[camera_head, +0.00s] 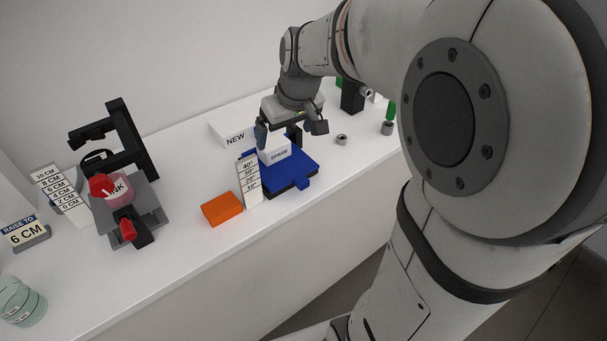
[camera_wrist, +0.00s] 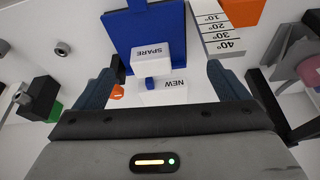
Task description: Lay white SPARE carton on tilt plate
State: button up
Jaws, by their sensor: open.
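The white SPARE carton (camera_head: 274,151) rests on the blue tilt plate (camera_head: 303,167), towards its back-left part; in the wrist view the carton (camera_wrist: 152,62) sits at the plate's (camera_wrist: 150,25) near edge. The plate looks roughly flat on its dark base. My gripper (camera_head: 290,131) is open just above and behind the carton. In the wrist view its dark blue fingers (camera_wrist: 160,80) stand wide apart, with the carton between and a little beyond them, apparently untouched. The carton's far side is hidden in the head view.
A white angle scale (camera_head: 249,180) stands at the plate's left, beside an orange block (camera_head: 222,208). A black-framed stand with a pink jar (camera_head: 117,188) is further left. Small grey and green parts stand at right. The front counter is clear.

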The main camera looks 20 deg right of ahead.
jog(key=s+f+m+g+h, duration=0.1)
jog(key=s+f+m, duration=0.1)
jog(key=s, duration=1.5)
jog(key=shift+s+a+f+m, duration=0.2)
jog(key=shift+s+f+m, duration=0.1)
jog(key=shift+s+f, duration=0.1)
jog(key=shift+c, duration=0.5)
